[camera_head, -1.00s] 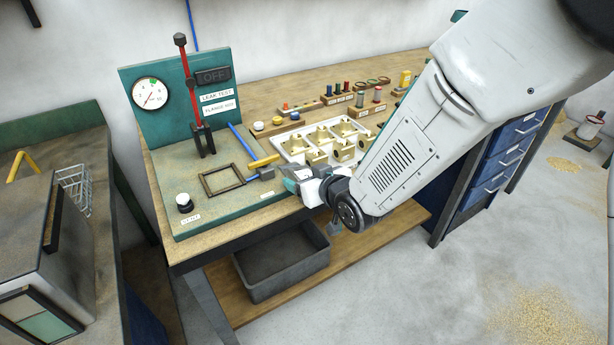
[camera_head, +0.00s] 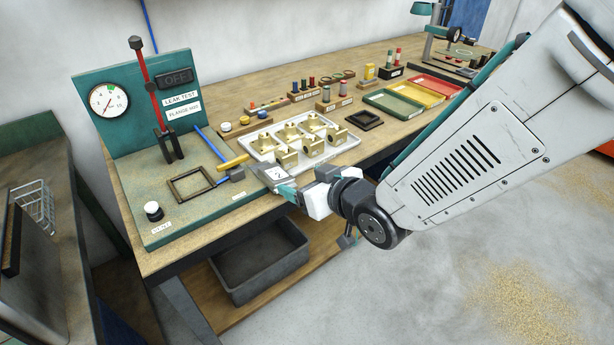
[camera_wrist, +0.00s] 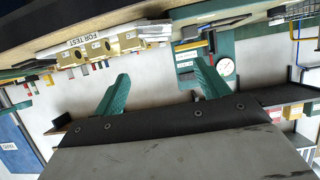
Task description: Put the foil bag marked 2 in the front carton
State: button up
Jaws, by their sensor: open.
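I cannot make out the foil bag marked 2 or the front carton in either view. My gripper (camera_head: 278,182) is at the front edge of the bench, just in front of the white tray of brass parts, in the head view. In the wrist view my gripper (camera_wrist: 160,78) shows two teal fingers spread wide apart, with nothing between them.
The white tray (camera_head: 347,146) holds several brass flanges. A leak test stand (camera_head: 125,95) with a gauge is at the left. Green, yellow and red trays (camera_head: 392,104) lie to the right. A grey bin (camera_head: 262,285) sits below. Open floor is at the right.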

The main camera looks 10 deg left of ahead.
jog(key=shift+s+d, duration=0.1)
jog(key=d+r+m+g+h, duration=0.1)
jog(key=d+r+m+h, duration=0.25)
jog(key=d, duration=0.75)
jog(key=d+r+m+h, duration=0.2)
jog(key=d+h, duration=0.2)
jog(key=d, duration=0.7)
jog(key=s+d+r+m+g+h, duration=0.1)
jog(key=s+d+r+g, duration=0.1)
jog(key=s+d, duration=0.4)
jog(key=s+d+r+m+g+h, duration=0.2)
jog(key=s+d, duration=0.5)
jog(key=shift+s+r+g, duration=0.2)
jog(key=shift+r+g, duration=0.1)
jog(key=shift+g, duration=0.1)
jog(key=o, duration=0.6)
jog(key=shift+m+g, duration=0.65)
jog(key=shift+g, duration=0.25)
jog(key=s, duration=0.2)
jog(key=s+d, duration=0.1)
jog(key=s, duration=0.1)
jog(key=s+r, duration=0.1)
jog(key=shift+s+d, duration=0.2)
jog(key=shift+s, duration=0.2)
